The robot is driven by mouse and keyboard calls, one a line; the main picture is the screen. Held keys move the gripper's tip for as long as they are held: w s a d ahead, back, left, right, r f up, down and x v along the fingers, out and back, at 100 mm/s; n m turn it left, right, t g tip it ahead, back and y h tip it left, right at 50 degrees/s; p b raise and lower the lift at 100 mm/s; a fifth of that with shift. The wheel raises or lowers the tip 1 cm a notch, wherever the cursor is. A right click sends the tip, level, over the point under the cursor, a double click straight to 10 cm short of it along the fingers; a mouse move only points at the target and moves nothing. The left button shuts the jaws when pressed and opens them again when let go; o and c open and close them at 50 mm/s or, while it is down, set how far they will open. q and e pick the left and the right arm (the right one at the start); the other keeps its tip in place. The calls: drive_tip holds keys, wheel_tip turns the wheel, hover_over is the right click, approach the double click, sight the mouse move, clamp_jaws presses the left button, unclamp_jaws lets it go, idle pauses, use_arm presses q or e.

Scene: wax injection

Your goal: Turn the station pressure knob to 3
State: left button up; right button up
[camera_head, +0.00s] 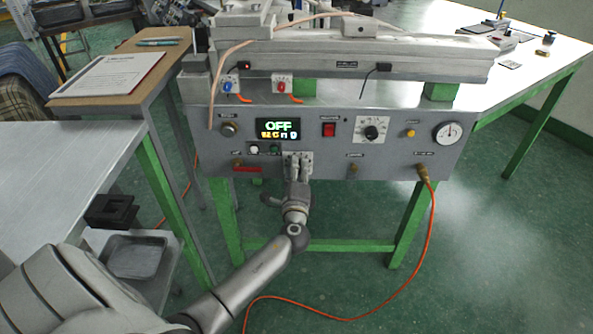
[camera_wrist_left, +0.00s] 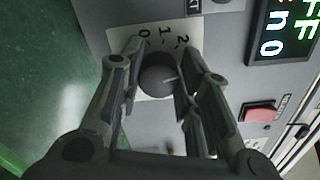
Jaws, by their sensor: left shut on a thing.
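The pressure knob (camera_wrist_left: 157,76), dark and round, sits on a white plate (camera_wrist_left: 141,54) marked 0, 1 and 2 in the left wrist view. My left gripper (camera_wrist_left: 157,90) is shut on it, one finger on each side. A pale line on the knob points right in that view, past the 2; any number there is hidden by a finger. In the head view my left gripper (camera_head: 298,168) is at the station's front panel (camera_head: 330,164), below the display (camera_head: 278,130), and hides the knob. The display reads OFF. My right gripper is not in view.
A red switch (camera_head: 329,129), a second dial knob (camera_head: 372,131) and a round gauge (camera_head: 447,132) are to the right on the panel. White and green buttons (camera_head: 275,149) sit close left of the gripper. An orange hose (camera_head: 431,220) hangs from the panel's right end.

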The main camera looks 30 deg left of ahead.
use_arm(q)
drive_tip(key=shift+f, duration=0.1)
drive_tip(key=o, duration=1)
drive_tip(key=v, duration=1.2)
